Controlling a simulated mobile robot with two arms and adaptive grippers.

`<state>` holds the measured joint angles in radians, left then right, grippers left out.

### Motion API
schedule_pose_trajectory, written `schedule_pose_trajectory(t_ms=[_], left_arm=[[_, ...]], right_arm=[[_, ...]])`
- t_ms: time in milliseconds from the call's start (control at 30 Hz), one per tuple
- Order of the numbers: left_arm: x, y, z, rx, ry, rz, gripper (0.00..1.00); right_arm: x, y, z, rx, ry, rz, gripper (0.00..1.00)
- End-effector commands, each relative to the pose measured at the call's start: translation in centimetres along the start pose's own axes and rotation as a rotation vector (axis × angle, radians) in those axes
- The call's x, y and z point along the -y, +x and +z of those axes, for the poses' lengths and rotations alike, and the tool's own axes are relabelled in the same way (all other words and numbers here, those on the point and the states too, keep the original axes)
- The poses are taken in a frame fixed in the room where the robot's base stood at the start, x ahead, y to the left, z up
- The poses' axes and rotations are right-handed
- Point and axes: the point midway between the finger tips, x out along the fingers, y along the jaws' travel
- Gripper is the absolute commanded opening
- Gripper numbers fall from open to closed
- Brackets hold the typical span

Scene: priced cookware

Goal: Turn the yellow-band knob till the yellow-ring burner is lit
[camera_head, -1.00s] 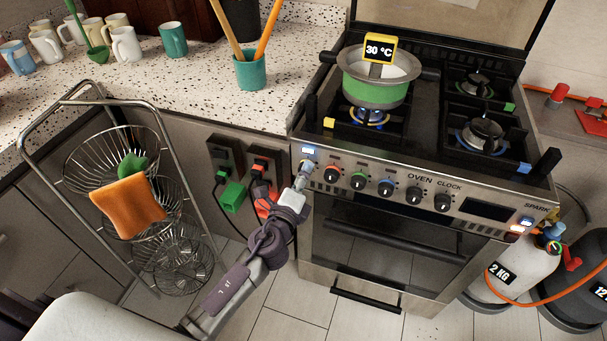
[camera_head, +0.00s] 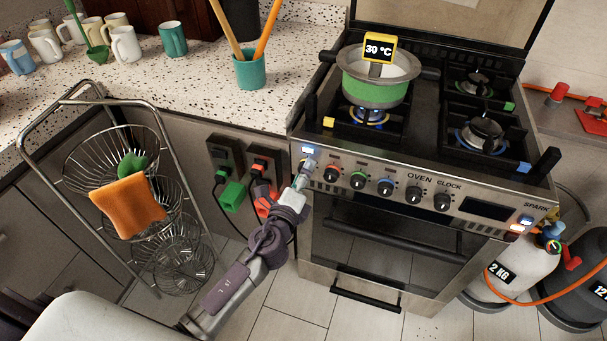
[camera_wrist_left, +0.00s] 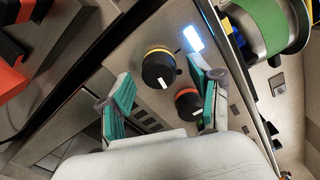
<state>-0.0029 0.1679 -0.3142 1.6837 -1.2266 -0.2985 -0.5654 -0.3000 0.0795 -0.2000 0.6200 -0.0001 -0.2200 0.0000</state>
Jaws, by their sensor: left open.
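The yellow-band knob (camera_wrist_left: 158,68) is black with a white pointer mark. In the left wrist view it sits between the fingers of my open left gripper (camera_wrist_left: 160,78); contact with the pads is unclear. In the head view my left gripper (camera_head: 301,180) is at the left end of the oven panel and hides most of this knob. The front-left burner (camera_head: 370,116), beside a yellow corner tag (camera_head: 329,122), is under the green pot (camera_head: 374,90). Blue flame or glow shows there; the ring's colour is mostly hidden. My right gripper is out of view.
A red-band knob (camera_wrist_left: 188,103) is close to one finger. Green-band (camera_head: 358,180) and blue-band (camera_head: 385,187) knobs follow to the right. A wire basket rack (camera_head: 160,190) stands left of my arm. Gas cylinders (camera_head: 518,268) stand at the right.

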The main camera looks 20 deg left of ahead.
Motion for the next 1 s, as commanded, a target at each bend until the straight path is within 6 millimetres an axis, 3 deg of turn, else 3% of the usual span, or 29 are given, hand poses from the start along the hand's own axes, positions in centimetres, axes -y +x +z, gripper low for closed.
schedule_pose_trajectory(t_ms=[267,700,1000], left_arm=[[-0.1,-1.7,-0.1,-0.001,-0.002,0.002,0.64],[-0.1,-10.3,-0.1,-0.001,-0.001,0.002,0.64],[0.0,-12.1,0.0,0.0,0.0,0.001,0.64]], right_arm=[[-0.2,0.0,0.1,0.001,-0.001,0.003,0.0],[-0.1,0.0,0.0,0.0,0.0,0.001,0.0],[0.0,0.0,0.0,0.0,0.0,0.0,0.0]])
